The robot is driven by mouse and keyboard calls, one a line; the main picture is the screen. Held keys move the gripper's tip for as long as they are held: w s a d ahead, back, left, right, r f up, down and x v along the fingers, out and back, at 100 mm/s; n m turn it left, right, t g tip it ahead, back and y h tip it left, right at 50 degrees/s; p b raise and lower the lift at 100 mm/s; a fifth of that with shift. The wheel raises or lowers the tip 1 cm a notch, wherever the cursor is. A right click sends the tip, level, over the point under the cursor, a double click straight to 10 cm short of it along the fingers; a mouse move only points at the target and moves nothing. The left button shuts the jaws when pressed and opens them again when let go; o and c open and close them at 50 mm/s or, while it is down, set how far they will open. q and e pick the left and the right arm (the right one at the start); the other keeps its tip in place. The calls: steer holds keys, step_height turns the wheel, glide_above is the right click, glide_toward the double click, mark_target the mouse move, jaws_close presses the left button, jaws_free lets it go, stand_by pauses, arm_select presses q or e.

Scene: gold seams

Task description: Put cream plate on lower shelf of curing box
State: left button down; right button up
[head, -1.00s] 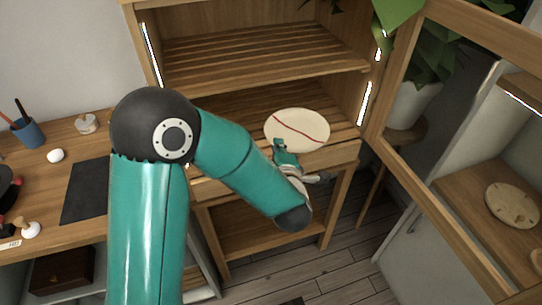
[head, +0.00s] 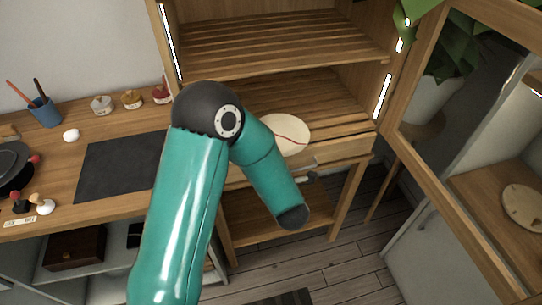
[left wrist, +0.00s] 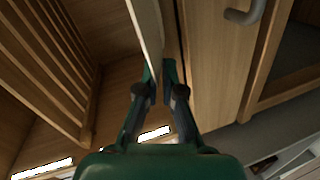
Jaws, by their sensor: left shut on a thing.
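The cream plate (head: 291,130), with a dark red seam line across it, is at the front of the curing box's lower shelf (head: 335,112) in the head view. My arm hides its left part, and I cannot tell whether it rests on the slats or hovers just above them. In the left wrist view the plate (left wrist: 150,35) shows nearly edge-on between the fingers. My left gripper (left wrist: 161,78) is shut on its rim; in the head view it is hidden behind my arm. My right gripper is not in view.
The box's upper shelf (head: 275,50) is empty where visible. The glazed door (head: 425,150) stands open at right, with a plant behind it. A workbench at left holds a dark mat (head: 120,165), a blue brush cup (head: 44,111) and small jars (head: 132,99).

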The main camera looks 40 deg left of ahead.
arm_select(q)
steer(key=shift+f, duration=0.1)
steer(key=c, duration=1.3)
jaws_free()
